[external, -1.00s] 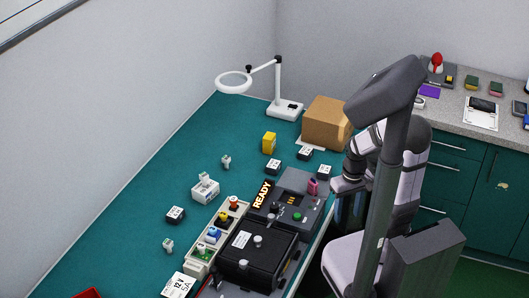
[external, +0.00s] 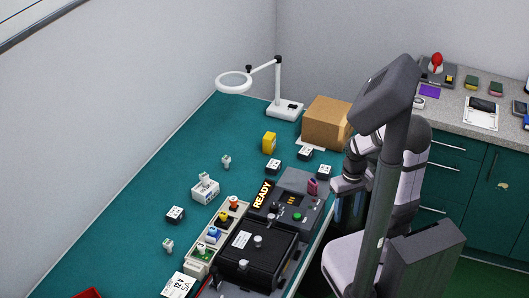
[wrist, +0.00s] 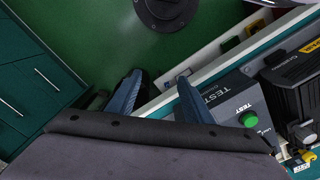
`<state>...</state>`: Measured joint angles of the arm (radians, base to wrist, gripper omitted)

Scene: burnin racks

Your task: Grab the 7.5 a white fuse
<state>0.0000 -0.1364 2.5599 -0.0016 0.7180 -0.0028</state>
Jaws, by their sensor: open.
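Small pale fuse-like pieces stand on the green bench in the external view: one left of centre (external: 226,161) and one greenish-white near the front left (external: 168,245). Another white piece (external: 205,179) stands upright on a white block (external: 206,192). Their ratings are too small to read, so I cannot tell which is 7.5 A. In the wrist view my gripper (wrist: 157,82) is open and empty, its two blue-grey fingers apart over the floor beside the bench edge. It is well away from these pieces.
A grey test panel (external: 310,187) with a green button, a black box (external: 256,262) and a fuse strip (external: 222,236) line the near edge. Several black-and-white blocks, a yellow block (external: 269,142), a magnifier lamp (external: 285,108) and a cardboard box (external: 327,121) stand around. The far-left bench is clear.

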